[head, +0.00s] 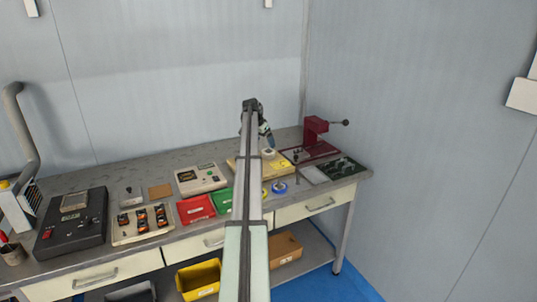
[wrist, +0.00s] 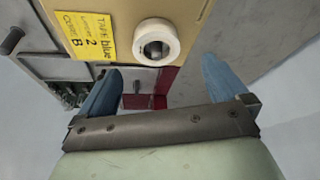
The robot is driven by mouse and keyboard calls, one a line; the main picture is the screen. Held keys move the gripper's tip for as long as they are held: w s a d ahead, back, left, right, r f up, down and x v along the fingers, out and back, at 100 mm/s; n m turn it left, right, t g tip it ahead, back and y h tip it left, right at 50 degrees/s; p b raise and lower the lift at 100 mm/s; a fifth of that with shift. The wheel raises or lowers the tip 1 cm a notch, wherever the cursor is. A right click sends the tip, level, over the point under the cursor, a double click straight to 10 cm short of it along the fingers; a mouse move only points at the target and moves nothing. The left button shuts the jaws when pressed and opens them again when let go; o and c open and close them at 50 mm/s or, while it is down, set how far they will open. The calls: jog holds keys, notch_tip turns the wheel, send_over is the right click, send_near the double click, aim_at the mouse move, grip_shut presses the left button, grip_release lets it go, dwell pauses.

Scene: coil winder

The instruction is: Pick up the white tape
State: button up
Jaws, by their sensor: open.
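The white tape (wrist: 157,26) is a small ring-shaped roll on a tan board in the wrist view. In the head view the white tape (head: 268,154) shows small, just below my gripper (head: 268,141). In the wrist view my gripper (wrist: 161,66) has two blue fingers spread wide with nothing held between them. The tape lies beyond the fingertips, roughly centred across the gap. I cannot tell the exact distance left between them.
A yellow label (wrist: 87,36) lies beside the tape on the tan board (wrist: 195,12). A dark red winder (head: 315,135) stands to the right. A blue roll (head: 279,187) lies nearer the front. Red (head: 195,209) and green (head: 222,200) trays sit to the left.

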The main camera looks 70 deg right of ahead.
aim_at(268, 150)
jog(key=shift+x, duration=2.85)
jog(key=shift+s+a, duration=0.15)
jog(key=shift+c, duration=0.5)
jog(key=c, duration=1)
